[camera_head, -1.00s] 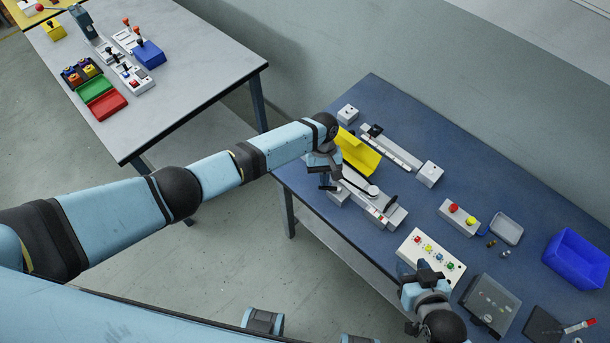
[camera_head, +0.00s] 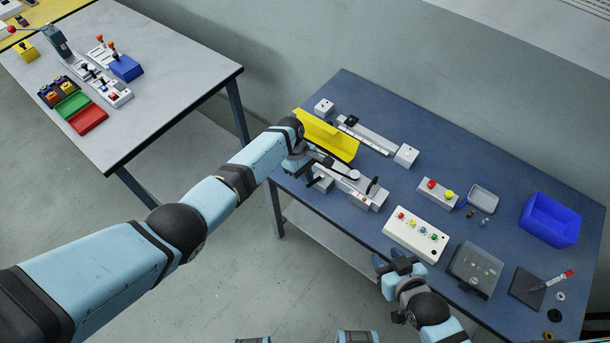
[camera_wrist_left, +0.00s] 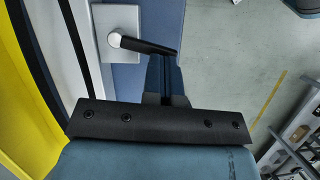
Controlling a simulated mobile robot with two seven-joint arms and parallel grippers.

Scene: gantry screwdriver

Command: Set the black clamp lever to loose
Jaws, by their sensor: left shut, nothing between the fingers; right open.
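The black clamp lever (camera_wrist_left: 148,46) shows in the left wrist view, on a round silver pivot on a pale grey block (camera_wrist_left: 103,22). It points right and slightly down in that view. My left gripper (camera_wrist_left: 166,72) is shut and empty, with its fingertips close to the lever's free end; I cannot tell whether they touch. In the head view my left gripper (camera_head: 297,166) is at the left end of the grey fixture (camera_head: 362,198), beside the black lever (camera_head: 320,184). My right gripper (camera_head: 400,265) is open and empty at the front edge of the blue bench.
A yellow angled guard (camera_head: 327,137) stands just behind the left gripper. A slide rail (camera_head: 370,136) lies behind it. A button panel (camera_head: 416,235), a two-button box (camera_head: 436,193) and a blue bin (camera_head: 550,219) are to the right.

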